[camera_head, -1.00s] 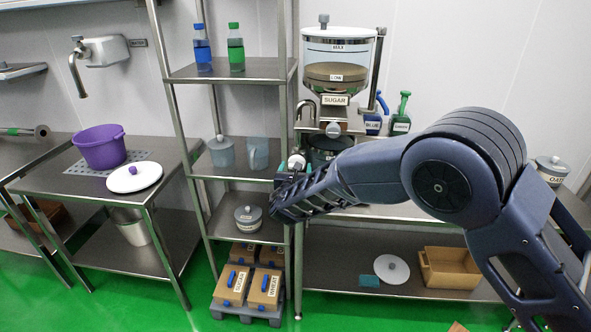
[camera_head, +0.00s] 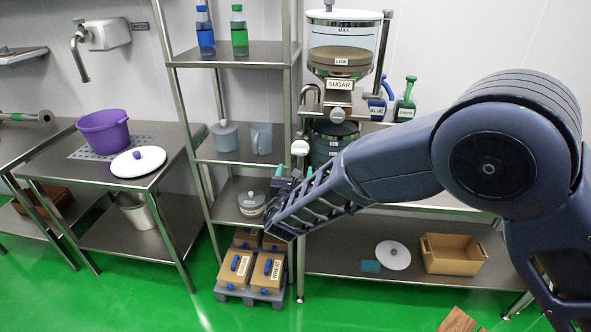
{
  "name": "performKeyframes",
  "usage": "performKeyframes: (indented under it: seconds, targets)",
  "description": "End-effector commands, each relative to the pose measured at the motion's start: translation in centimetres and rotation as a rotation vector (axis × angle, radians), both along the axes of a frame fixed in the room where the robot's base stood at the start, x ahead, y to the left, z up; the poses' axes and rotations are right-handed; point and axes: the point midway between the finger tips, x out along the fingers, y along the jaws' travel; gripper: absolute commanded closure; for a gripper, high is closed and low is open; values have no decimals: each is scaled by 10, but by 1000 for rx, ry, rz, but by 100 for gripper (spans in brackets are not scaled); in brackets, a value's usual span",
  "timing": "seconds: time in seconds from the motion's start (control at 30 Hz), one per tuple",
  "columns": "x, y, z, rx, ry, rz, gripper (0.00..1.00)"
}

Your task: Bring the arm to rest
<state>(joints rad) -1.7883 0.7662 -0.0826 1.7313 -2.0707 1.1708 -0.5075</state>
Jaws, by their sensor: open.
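My gripper (camera_head: 291,178) is at the end of my arm, which reaches in from the right. It hangs in the air in front of the tall shelf rack, near the rack's right post. Its teal-tipped fingers are apart and I see nothing between them. My forearm hides part of the bench behind it and part of the lidded grey pot (camera_head: 252,203) on the rack's lower shelf.
A sugar dispenser (camera_head: 340,85) stands behind the arm, with blue (camera_head: 376,108) and green (camera_head: 405,108) handled tools beside it. A purple pot (camera_head: 103,131) and white lid (camera_head: 138,161) sit on the left table. Boxes (camera_head: 268,272) stand on a low pallet. Green floor is open in front.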

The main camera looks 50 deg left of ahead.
Motion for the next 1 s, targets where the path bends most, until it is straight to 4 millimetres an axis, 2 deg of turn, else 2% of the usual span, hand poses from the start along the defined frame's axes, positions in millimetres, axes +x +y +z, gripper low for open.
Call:
performKeyframes:
  seconds: [0.5, 0.63, 0.67, 0.77, 0.87, 1.0]
  targets:
    - [0, 0, 0, -1, 1, 0, 29]
    - [14, -4, 5, 6, 14, -24, 29]
    - [21, -6, 8, 10, 22, -38, 29]
    - [60, -21, 23, 29, 63, -108, 29]
    - [111, -44, 43, 59, 122, -208, 29]
    - [182, -87, 69, 113, 210, -357, 29]
